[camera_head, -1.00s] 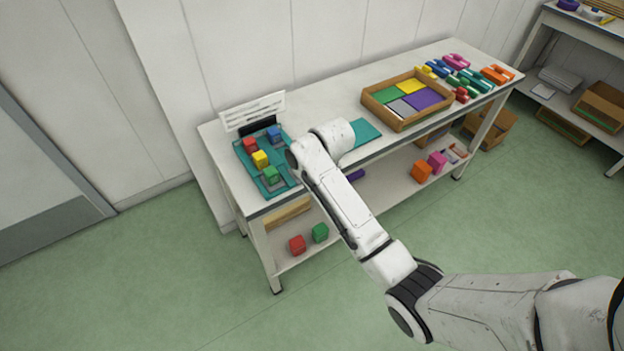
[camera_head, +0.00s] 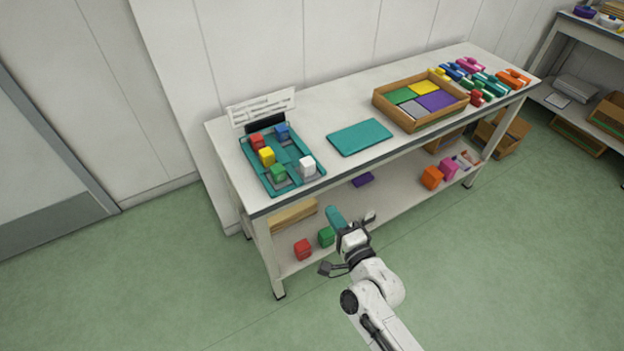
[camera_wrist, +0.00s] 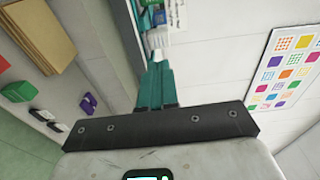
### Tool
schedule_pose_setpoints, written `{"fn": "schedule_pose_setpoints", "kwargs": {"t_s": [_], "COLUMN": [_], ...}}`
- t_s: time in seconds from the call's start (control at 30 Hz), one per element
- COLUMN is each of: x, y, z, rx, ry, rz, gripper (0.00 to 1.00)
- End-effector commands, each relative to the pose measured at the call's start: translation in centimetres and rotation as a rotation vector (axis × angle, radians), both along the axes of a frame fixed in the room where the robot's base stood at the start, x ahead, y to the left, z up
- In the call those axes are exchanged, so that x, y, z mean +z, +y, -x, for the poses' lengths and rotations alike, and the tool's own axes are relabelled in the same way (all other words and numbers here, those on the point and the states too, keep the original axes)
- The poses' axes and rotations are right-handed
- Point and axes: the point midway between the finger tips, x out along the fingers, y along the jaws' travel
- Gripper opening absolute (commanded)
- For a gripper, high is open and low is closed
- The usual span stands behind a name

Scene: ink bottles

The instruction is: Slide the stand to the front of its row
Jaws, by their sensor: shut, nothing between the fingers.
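A teal tray (camera_head: 253,166) with raised dividers lies on the left end of the table. Small red (camera_head: 257,141), blue (camera_head: 282,132), yellow (camera_head: 266,157), green (camera_head: 279,173) and white (camera_head: 307,167) ink bottles stand in it. Grey patches show under the green and white ones; which of these is the stand, I cannot tell. My gripper (camera_head: 333,213) is in front of the table, apart from the tray, with its teal fingers together and empty. In the wrist view the shut fingers (camera_wrist: 158,78) point toward the white bottle (camera_wrist: 158,38).
A white sign (camera_head: 262,108) stands behind the tray. A teal mat (camera_head: 360,137) and a wooden box (camera_head: 420,122) of coloured panels lie to the right. The lower shelf (camera_head: 375,203) holds coloured blocks. The tabletop between tray and mat is clear.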

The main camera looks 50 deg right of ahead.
Motion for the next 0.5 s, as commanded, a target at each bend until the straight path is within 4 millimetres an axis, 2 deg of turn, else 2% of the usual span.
{"fn": "schedule_pose_setpoints", "kwargs": {"t_s": [0.17,0.5], "x": [0.3,0.4], "y": [-0.5,-2.6], "z": [-0.3,-5.9], "rx": [-0.017,-0.014], "ry": [-0.024,-0.022], "rz": [-0.01,-0.007], "gripper": [0.0,0.0]}}
